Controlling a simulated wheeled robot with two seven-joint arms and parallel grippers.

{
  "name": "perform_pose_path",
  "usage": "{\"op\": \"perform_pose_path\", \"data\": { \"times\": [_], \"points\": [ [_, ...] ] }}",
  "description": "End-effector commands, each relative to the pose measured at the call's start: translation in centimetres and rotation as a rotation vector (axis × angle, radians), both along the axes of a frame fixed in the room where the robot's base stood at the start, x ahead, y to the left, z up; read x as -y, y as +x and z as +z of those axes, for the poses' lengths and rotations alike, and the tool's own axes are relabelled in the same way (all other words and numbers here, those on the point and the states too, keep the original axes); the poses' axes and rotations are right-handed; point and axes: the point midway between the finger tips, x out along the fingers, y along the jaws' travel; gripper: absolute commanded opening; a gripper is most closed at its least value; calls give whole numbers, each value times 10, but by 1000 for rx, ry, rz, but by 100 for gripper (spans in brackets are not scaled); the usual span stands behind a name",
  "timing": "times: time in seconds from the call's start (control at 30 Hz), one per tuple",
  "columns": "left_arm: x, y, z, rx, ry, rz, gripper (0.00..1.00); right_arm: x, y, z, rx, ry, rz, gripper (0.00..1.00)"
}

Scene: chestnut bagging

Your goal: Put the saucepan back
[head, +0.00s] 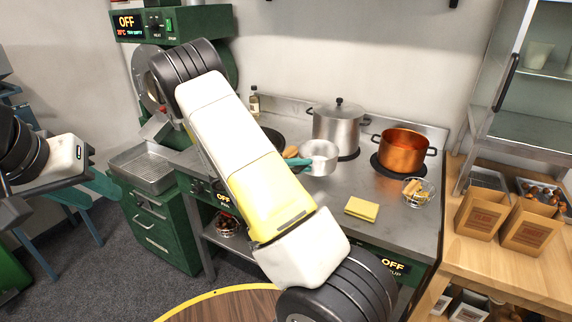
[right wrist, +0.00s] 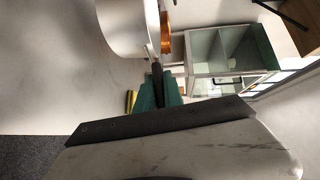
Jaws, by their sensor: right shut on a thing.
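The small silver saucepan (head: 319,158) is over the steel stove top, left of the tall lidded pot. I cannot tell whether it touches the surface. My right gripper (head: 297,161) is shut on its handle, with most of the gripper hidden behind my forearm. In the right wrist view the teal fingers (right wrist: 158,92) close around the dark handle (right wrist: 157,72), and the pale saucepan wall (right wrist: 122,28) is beyond them. My left gripper (head: 108,186) is at the left, away from the stove, and its jaws are not clear.
A tall lidded pot (head: 338,125) and a copper pot (head: 403,152) stand on the stove (head: 350,185). A dark pan (head: 270,138) is partly hidden behind my arm. A yellow sponge (head: 362,208) and a wire basket (head: 418,191) lie near the front. Paper bags (head: 483,212) stand on the right-hand wooden counter.

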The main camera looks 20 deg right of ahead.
Motion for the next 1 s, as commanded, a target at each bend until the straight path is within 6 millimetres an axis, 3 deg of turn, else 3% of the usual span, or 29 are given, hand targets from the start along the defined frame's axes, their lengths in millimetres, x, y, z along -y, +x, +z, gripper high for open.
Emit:
{"op": "perform_pose_path", "data": {
  "times": [0.2,0.43,0.8,0.83,0.9,1.0],
  "points": [
    [0,0,0,0,0,0,36,13,12,-1,1,-2,-1,0],
    [0,0,0,0,0,0,36,12,12,-35,-1,-3,0,0],
    [0,0,0,0,0,0,36,12,12,-40,1,-2,0,0],
    [0,0,0,0,0,0,36,12,12,-40,0,0,1,16],
    [0,0,0,0,0,0,36,12,12,-40,0,0,1,29],
    [0,0,0,0,0,0,36,12,12,-40,0,0,1,33]
  ]
}}
